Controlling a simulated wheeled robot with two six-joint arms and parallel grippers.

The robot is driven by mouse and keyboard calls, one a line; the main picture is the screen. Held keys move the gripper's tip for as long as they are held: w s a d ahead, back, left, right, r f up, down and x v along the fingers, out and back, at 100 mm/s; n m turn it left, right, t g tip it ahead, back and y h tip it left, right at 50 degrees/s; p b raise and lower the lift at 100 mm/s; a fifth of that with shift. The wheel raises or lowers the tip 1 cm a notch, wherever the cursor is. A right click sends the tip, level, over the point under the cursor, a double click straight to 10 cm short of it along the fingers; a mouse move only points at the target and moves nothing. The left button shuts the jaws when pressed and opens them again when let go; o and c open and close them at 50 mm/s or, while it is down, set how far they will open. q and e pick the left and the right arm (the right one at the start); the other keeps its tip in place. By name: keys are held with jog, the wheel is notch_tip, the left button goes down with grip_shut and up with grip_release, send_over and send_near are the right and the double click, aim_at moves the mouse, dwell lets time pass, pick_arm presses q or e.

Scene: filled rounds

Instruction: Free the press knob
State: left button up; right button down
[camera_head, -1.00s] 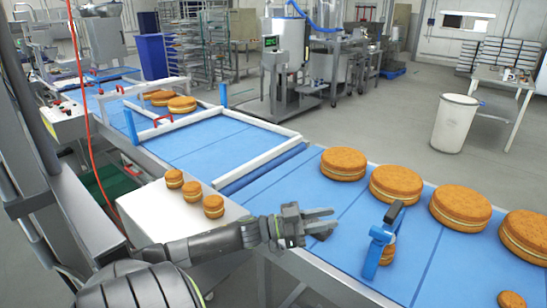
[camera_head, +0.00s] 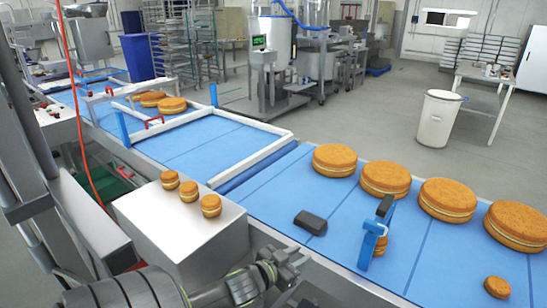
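A blue press stand (camera_head: 368,248) stands on the blue conveyor at the right, with a dark knob or lever part (camera_head: 385,207) at its top. A small filled round (camera_head: 381,245) sits behind the stand, partly hidden by it. A black block (camera_head: 311,222) lies on the belt to the left of the stand, apart from it. My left gripper (camera_head: 287,264) is low at the conveyor's near edge, below the block and clear of it. Its fingers look apart and empty. My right gripper is not in view.
Several large filled rounds (camera_head: 385,180) line the belt's far side. A small round (camera_head: 497,287) lies at lower right. Several small rounds (camera_head: 189,191) stand on a white box (camera_head: 190,235). White rails (camera_head: 250,153) cross the belt at left. Belt around the block is clear.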

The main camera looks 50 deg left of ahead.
pick_arm(q)
jog(key=s+a+f+n+g+y, duration=0.1)
jog(key=s+f+g, duration=0.3)
jog(key=f, duration=0.9)
jog(key=shift+s+a+y+p, duration=0.3)
jog(key=shift+s+a+y, duration=0.2)
jog(key=shift+s, duration=0.4)
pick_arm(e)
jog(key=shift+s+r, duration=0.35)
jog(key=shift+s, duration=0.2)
pick_arm(q)
jog(key=shift+r, duration=0.1)
